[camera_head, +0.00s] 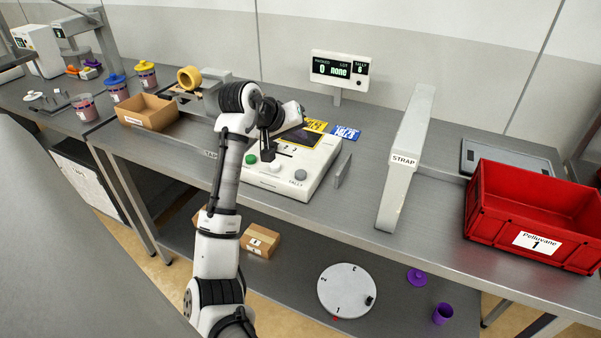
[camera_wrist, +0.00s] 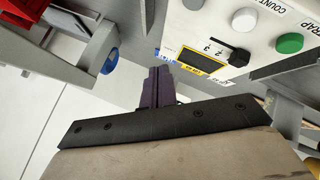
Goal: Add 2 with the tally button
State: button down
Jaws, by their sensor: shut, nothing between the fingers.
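The control box (camera_head: 310,185) is a pale console on the bench with a green button (camera_head: 251,159), a white button (camera_head: 274,166) and a grey button (camera_head: 301,175). The lettering by the grey button reads TALLY. The wrist view also shows the green button (camera_wrist: 290,43), the white button (camera_wrist: 243,20) and part of the grey one (camera_wrist: 193,4) at the top edge. My gripper (camera_head: 267,155) is shut and empty, above the box near the green and white buttons. Contact with a button cannot be made out. The display (camera_head: 340,70) shows 0, none and a small tally digit, seemingly 6.
A grey STRAP post (camera_head: 405,160) stands right of the box, with a red crate (camera_head: 540,215) beyond. A small upright plate (camera_head: 343,171) stands close to the box's right side. A cardboard box (camera_head: 150,112) and yellow tape roll (camera_head: 189,78) lie left.

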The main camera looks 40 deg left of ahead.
jog(key=b, duration=0.6)
send_over(302, 172)
jog(key=s, duration=0.2)
jog(key=f, duration=0.6)
jog(key=shift+w+a+f, duration=0.15)
jog(key=shift+w+f, duration=0.05)
jog(key=shift+f, duration=1.15)
jog(key=shift+f, duration=0.1)
jog(key=shift+f, duration=0.35)
jog(key=shift+f+b, duration=0.55)
jog(key=shift+f, duration=0.3)
dwell(0.7)
dwell(0.3)
jog(key=shift+r+p, duration=1.1)
jog(key=shift+r, duration=0.15)
jog(key=shift+r+p, duration=2.05)
jog(key=shift+r, duration=0.45)
